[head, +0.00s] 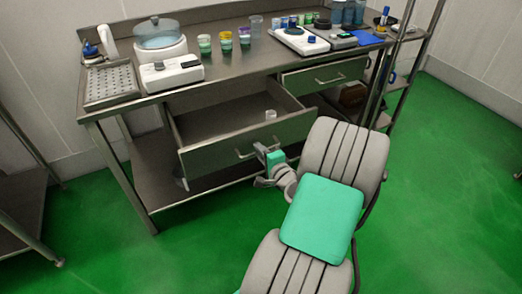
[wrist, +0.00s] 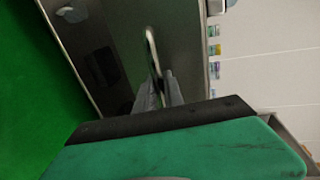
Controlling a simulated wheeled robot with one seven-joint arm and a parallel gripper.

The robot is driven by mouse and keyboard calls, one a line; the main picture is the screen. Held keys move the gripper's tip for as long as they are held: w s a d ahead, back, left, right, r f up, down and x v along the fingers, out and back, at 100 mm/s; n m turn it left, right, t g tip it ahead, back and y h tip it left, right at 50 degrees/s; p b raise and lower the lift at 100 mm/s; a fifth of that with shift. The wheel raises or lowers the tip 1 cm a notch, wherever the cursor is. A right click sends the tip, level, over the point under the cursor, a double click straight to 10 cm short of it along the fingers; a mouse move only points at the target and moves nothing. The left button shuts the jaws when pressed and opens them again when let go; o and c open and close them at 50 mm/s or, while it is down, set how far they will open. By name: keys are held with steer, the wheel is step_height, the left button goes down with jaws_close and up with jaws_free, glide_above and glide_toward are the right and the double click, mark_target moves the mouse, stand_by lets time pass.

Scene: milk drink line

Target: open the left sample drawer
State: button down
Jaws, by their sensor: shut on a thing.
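The left sample drawer (head: 205,160) stands pulled well out from the steel bench in the head view, its inside showing from above. My gripper (head: 262,152) is at the right part of the drawer front, at the bar handle (head: 243,154). In the wrist view my gripper (wrist: 160,88) has its fingers closed around the handle (wrist: 152,48), with the drawer front (wrist: 105,50) beyond. The exact contact is small and dark in the head view.
The right drawer (head: 325,75) is shut. The bench top (head: 235,72) carries a water bath (head: 160,38), a scale (head: 171,72), a perforated tray (head: 111,83), several cups and bottles. A shelf unit (head: 400,65) stands at the right. Green floor (head: 450,160) is free at the right.

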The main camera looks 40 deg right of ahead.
steer(key=c, duration=1.5)
jaws_free()
steer(key=v, duration=0.7)
steer(key=shift+s+a, duration=0.1)
steer(key=shift+s, duration=0.3)
